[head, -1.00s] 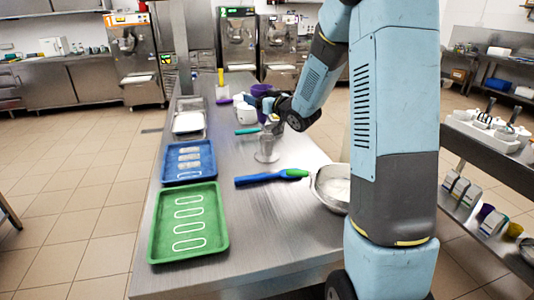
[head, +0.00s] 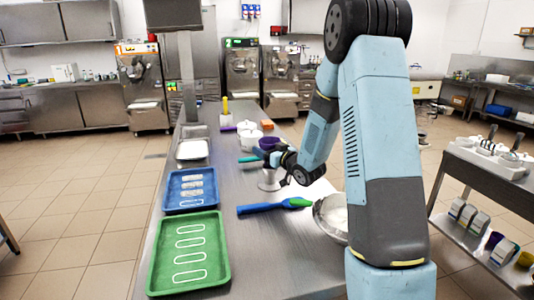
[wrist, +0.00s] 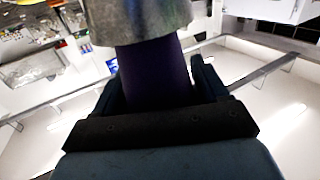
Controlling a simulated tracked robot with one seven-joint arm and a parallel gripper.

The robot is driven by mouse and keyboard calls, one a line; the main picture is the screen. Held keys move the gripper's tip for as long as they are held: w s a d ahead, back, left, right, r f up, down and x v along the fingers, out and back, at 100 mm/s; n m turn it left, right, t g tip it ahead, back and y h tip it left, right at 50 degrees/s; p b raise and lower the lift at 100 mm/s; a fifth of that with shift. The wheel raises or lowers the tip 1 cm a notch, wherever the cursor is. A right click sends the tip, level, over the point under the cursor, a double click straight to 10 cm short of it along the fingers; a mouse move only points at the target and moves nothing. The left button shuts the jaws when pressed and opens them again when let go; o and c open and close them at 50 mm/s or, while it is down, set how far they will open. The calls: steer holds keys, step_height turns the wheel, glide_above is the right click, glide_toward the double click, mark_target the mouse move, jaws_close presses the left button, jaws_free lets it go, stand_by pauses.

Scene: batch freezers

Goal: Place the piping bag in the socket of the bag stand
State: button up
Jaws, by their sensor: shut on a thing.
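My gripper (head: 279,158) is over the bag stand (head: 268,182), at the middle of the steel table. It is shut on the piping bag (head: 268,143), whose purple part shows at the gripper in the head view. In the wrist view the purple part (wrist: 153,75) lies between the two dark fingers, with a mottled grey flared piece against it at the top. The grey stand stands upright below the gripper and is partly hidden by it. The bag's lower end and the socket are hidden, so I cannot tell how deep the bag sits.
A blue spatula with a green end (head: 273,207) and a metal bowl (head: 331,218) lie nearer. A green tray (head: 219,273) and a blue tray (head: 211,203) are at left. White pots (head: 251,141) stand behind the gripper.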

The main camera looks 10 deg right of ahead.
steer(key=shift+f, duration=0.5)
steer(key=shift+f, duration=0.15)
steer(key=o, duration=1)
steer(key=shift+o, duration=0.2)
